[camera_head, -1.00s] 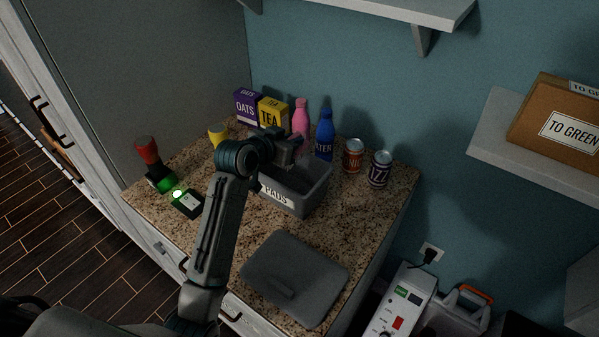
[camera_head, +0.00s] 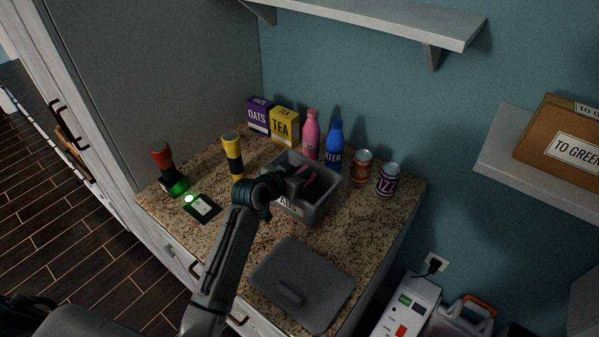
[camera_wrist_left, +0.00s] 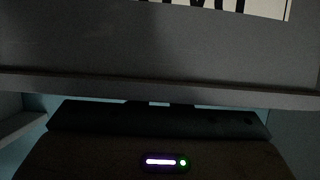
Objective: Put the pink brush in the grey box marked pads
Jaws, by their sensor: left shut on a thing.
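The open grey box (camera_head: 322,211) stands on the granite counter, its white pads label (camera_head: 288,206) partly covered by my left arm. My left gripper (camera_head: 304,181) is over the box opening, shut on the pink brush (camera_head: 309,173). Only a small pink part of the brush shows, against the dark inside of the box. I cannot tell how deep it hangs or whether it touches the box. The left wrist view shows a grey surface (camera_wrist_left: 160,50) very close, with part of a black-on-white label at the top; the brush cannot be made out there.
A grey lid (camera_head: 303,284) lies in front of the box. Behind stand a pink bottle (camera_head: 311,137), a blue bottle (camera_head: 334,146), and two cans (camera_head: 362,167). Oats (camera_head: 258,117) and tea (camera_head: 284,128) boxes and a yellow-black torch (camera_head: 233,155) are at left.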

